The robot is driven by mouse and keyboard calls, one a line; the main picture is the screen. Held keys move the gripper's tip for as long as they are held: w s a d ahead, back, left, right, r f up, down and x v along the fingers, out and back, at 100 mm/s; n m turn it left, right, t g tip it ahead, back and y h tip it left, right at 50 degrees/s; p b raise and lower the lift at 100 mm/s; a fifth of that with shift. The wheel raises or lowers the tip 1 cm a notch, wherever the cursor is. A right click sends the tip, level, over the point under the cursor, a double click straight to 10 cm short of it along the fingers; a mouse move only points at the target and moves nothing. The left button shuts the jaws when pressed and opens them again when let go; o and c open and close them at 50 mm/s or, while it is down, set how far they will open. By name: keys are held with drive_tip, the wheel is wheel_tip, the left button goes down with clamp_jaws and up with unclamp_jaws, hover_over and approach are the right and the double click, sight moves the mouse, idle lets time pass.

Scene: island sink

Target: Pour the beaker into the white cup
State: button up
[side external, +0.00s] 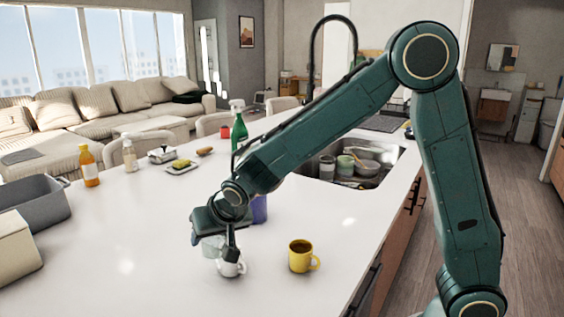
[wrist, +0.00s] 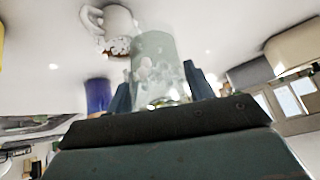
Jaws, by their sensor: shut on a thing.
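My gripper (side external: 226,238) is low over the counter, shut on a clear, pale-green beaker (side external: 211,247). In the wrist view, the two fingers of my gripper (wrist: 160,84) lie on either side of the beaker (wrist: 153,50). Pale bits show in or through its glass. The wrist picture is turned over, and the beaker looks tipped, but its exact tilt is unclear. The white cup (side external: 231,267) stands upright on the counter just below my gripper, partly hidden by a finger. In the wrist view, the white cup (wrist: 117,22) is close to the beaker, with whitish bits and brown at its mouth.
A yellow mug (side external: 300,257) stands to the right of the cup. A purple-blue thing (side external: 259,209) stands just behind my gripper. The sink (side external: 352,165) holds several dishes. Grey (side external: 38,203) and cream bins are at the left edge. The front counter is clear.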

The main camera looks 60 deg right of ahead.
drive_tip(key=shift+d+r+h, duration=0.1)
drive_tip(key=shift+r+h, duration=0.35)
drive_tip(key=shift+h, duration=0.15)
drive_tip(key=shift+r+n, duration=0.1)
drive_tip(key=shift+n, duration=0.2)
drive_tip(key=shift+d, duration=0.15)
